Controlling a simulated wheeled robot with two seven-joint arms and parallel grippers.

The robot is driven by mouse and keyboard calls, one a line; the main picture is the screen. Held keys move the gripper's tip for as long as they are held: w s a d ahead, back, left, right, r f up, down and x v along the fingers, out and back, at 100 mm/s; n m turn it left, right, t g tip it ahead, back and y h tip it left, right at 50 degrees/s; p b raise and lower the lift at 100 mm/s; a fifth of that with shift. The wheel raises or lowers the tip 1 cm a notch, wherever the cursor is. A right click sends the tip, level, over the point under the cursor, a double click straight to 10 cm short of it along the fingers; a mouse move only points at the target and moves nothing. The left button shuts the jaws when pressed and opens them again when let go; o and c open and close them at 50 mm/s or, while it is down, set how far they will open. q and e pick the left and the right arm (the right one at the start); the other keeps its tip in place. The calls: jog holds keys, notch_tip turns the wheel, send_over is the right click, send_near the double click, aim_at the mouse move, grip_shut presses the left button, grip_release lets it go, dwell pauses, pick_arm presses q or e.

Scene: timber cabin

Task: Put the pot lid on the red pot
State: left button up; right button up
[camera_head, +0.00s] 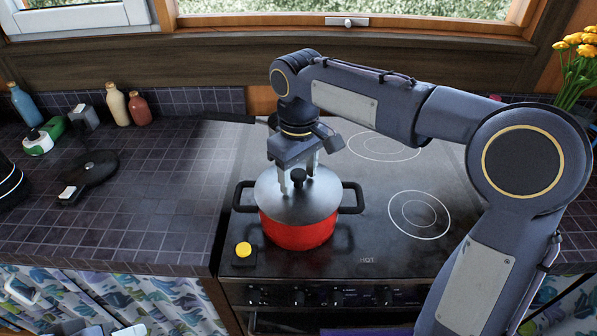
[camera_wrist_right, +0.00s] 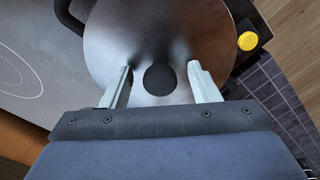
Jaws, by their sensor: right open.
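The red pot (camera_head: 298,235) stands on the front left of the black stove top, with a black handle on each side. The grey metal pot lid (camera_head: 313,203) rests on top of the pot and covers its opening. Its dark round knob (camera_head: 298,177) shows in the middle. My right gripper (camera_head: 298,185) is above the lid with its fingers pointing down. In the right wrist view the open gripper (camera_wrist_right: 161,75) has one finger on each side of the lid's knob (camera_wrist_right: 160,80), with gaps between. My left gripper is not in view.
The stove top (camera_head: 365,245) is clear to the right of the pot. A yellow button on a dark block (camera_head: 243,250) sits at its front left. Yellow flowers (camera_head: 580,45) stand at right.

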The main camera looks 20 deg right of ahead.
jog(key=shift+r+p, duration=0.45)
jog(key=shift+r, duration=3.45)
